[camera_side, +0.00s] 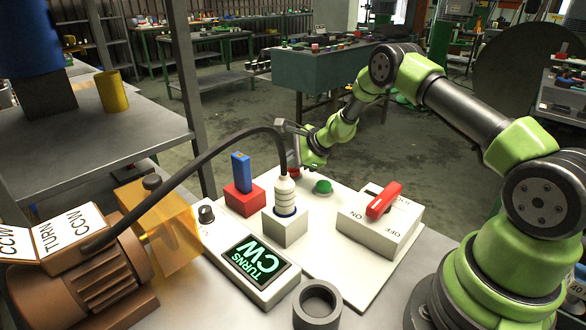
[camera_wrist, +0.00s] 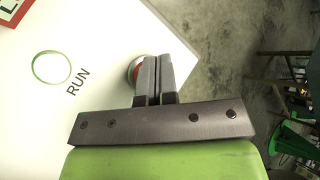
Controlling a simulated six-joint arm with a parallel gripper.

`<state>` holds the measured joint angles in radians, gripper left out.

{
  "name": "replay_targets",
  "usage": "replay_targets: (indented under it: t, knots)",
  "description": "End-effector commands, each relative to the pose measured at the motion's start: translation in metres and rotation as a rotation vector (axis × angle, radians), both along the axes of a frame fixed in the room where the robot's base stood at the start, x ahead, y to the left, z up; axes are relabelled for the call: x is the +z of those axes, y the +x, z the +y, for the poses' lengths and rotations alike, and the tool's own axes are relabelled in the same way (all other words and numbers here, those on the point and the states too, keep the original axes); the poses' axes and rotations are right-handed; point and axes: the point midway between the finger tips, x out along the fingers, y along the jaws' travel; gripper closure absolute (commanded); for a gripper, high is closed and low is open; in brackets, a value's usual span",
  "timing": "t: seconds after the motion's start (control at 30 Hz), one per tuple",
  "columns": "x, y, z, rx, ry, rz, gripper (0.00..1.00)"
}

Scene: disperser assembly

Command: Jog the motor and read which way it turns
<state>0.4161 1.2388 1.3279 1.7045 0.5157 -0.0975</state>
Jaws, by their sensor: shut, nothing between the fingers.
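The brown motor (camera_side: 85,270) lies at the left with a card (camera_side: 62,238) on top reading "TURN CCW". The display box (camera_side: 256,262) shows "TURNS CW" in green. A black cable runs from the motor to a white ribbed plug (camera_side: 285,193), seated in a white block. A green button (camera_side: 323,186) sits on the white board. In the wrist view, a green ring (camera_wrist: 52,67) is beside the word "RUN". My gripper (camera_side: 293,166) is shut and empty at a red button (camera_wrist: 134,72), which the fingers (camera_wrist: 154,75) partly hide. I cannot tell whether they touch.
A switch box (camera_side: 378,235) with a red handle (camera_side: 383,201) stands at the board's right. A blue piece (camera_side: 241,170) stands in a red block (camera_side: 244,200). An amber guard (camera_side: 168,232) stands by the motor. A grey ring-shaped cup (camera_side: 317,305) is at the front.

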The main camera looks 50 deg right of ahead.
Motion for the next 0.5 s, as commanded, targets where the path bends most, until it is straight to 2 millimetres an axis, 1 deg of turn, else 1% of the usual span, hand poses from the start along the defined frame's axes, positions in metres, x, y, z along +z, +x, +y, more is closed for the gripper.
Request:
replay_targets:
  t: [0.5]
  knots:
    - [-0.0073,-0.0004,0.0002,0.000,0.001,0.002,1.00]
